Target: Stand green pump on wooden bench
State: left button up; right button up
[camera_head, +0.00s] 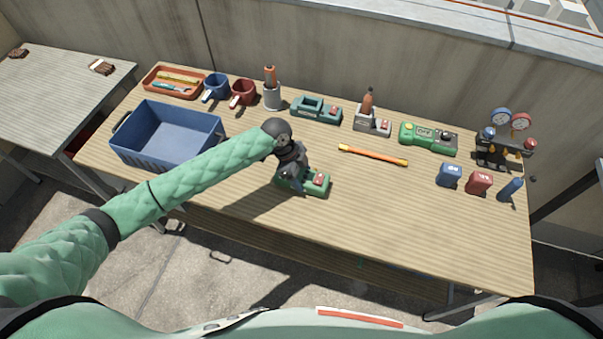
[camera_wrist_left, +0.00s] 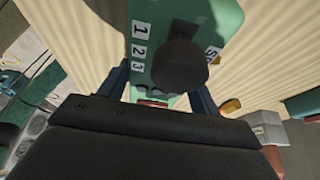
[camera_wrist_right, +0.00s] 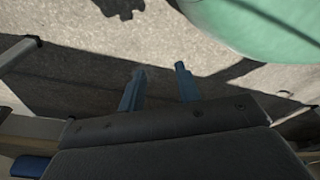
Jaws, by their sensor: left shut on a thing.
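A green device with a red part (camera_head: 317,183), which I take to be the green pump, is at the front middle of the wooden bench (camera_head: 400,225). My left gripper (camera_head: 291,181) is shut on it from above. In the left wrist view the green body (camera_wrist_left: 150,65) sits between the fingers and shows a black knob and number labels. I cannot tell whether its base touches the bench top. My right gripper (camera_wrist_right: 160,76) is open and empty over the concrete floor.
A blue bin (camera_head: 165,135) stands at the bench's left. Behind are a teal device (camera_head: 316,108), a grey stand (camera_head: 372,122), a green-and-black device (camera_head: 428,138) and a gauge set (camera_head: 505,145). An orange-yellow rod (camera_head: 373,155) lies mid-bench.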

aim_at(301, 175)
pick_arm(q)
jog(key=shift+f, duration=0.1)
pick_arm(e)
jog(key=shift+w, duration=0.1)
pick_arm(q)
jog(key=o, duration=1.4)
pick_arm(e)
jog(key=shift+d, duration=0.1)
pick_arm(q)
jog(key=shift+w+a+r+b, duration=0.15)
jog(key=shift+a+r+b, duration=0.15)
jog(key=shift+r, duration=0.15)
jog(key=b+v, duration=0.1)
jog(key=v, duration=0.1)
jog(key=shift+r, duration=0.35)
jog(key=b+v, duration=0.2)
jog(key=v, duration=0.5)
jog(key=shift+a+r, duration=0.3)
jog(key=shift+r, duration=0.4)
pick_arm(e)
jog(key=w+a+r, duration=0.3)
jog(key=w+r, duration=0.2)
jog(key=shift+w+r, duration=0.15)
